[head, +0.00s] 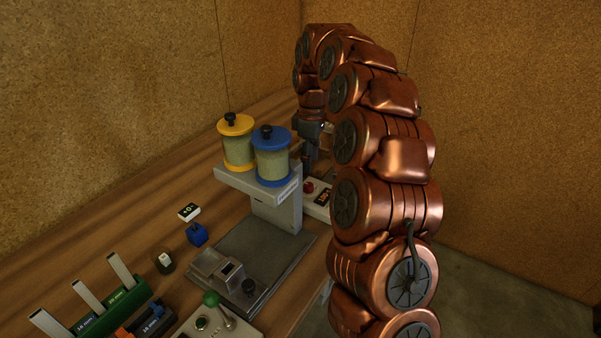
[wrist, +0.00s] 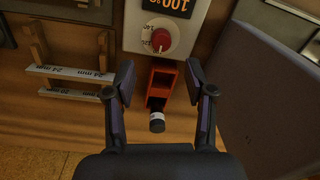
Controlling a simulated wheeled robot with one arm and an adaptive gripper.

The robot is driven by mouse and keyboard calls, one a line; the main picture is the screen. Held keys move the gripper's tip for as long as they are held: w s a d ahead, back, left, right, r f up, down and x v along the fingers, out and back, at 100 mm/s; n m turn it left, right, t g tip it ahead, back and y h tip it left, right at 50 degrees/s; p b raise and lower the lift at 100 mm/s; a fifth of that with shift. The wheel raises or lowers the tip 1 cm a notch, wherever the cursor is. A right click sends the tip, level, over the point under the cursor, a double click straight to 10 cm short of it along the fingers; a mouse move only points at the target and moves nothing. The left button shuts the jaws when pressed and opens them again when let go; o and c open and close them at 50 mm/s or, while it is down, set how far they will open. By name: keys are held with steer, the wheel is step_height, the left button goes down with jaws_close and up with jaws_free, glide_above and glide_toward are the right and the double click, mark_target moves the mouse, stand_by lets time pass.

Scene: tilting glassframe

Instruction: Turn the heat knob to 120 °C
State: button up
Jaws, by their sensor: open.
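The heat knob (wrist: 160,40) is a round red knob on a pale control box (wrist: 195,18) in the wrist view. In the head view the red knob (head: 308,187) and the display (head: 323,197) sit beside my arm, partly hidden. My gripper (wrist: 160,80) is open and empty, its fingertips apart on either side below the knob, not touching it.
A red holder (wrist: 160,85) with a dark-capped bottle (wrist: 157,121) lies between my fingers in view. A wooden rack with 24 mm strips (wrist: 70,73) is at left, a grey panel (wrist: 270,90) at right. Yellow (head: 237,140) and blue (head: 271,155) canisters stand near my arm.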

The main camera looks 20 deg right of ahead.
mark_target(308, 184)
steer(key=shift+s+a+f+p, duration=0.15)
steer(key=shift+f+p, duration=0.3)
steer(key=shift+f, duration=1.45)
steer(key=shift+a+f+p, duration=0.1)
steer(key=shift+f+p, duration=0.35)
steer(key=shift+f, duration=1.45)
jaws_close()
